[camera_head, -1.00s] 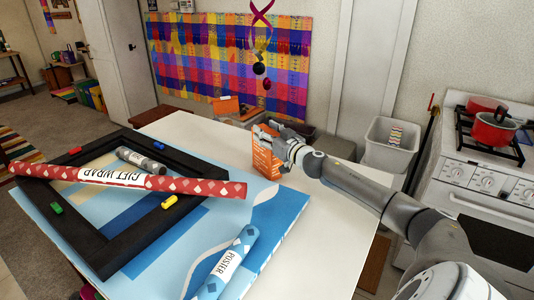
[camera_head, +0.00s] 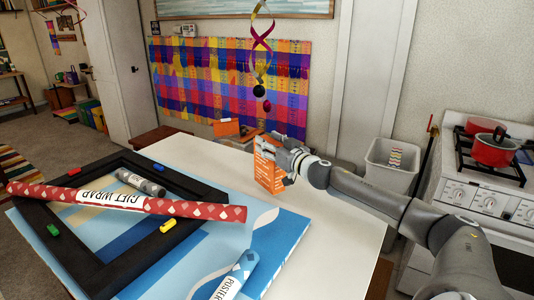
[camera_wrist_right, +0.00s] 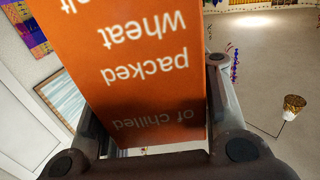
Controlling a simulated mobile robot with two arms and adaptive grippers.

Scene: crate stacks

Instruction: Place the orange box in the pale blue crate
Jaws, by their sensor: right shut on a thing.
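The orange box (camera_head: 268,165) with white lettering is upright in my right gripper (camera_head: 280,156), over the far right part of the white table. In the right wrist view the orange box (camera_wrist_right: 130,65) fills the space between the fingers of my right gripper (camera_wrist_right: 150,140), which is shut on it. Its printing reads upside down there. I cannot make out a pale blue crate in either view. My left gripper is not in view.
The white table (camera_head: 195,142) holds a black frame (camera_head: 75,250), a red gift wrap roll (camera_head: 190,208), a blue poster roll (camera_head: 237,275) and a blue poster. A grey bin (camera_head: 392,180) and a stove (camera_head: 480,195) stand to the right. Another orange item (camera_head: 227,128) shows beyond the table.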

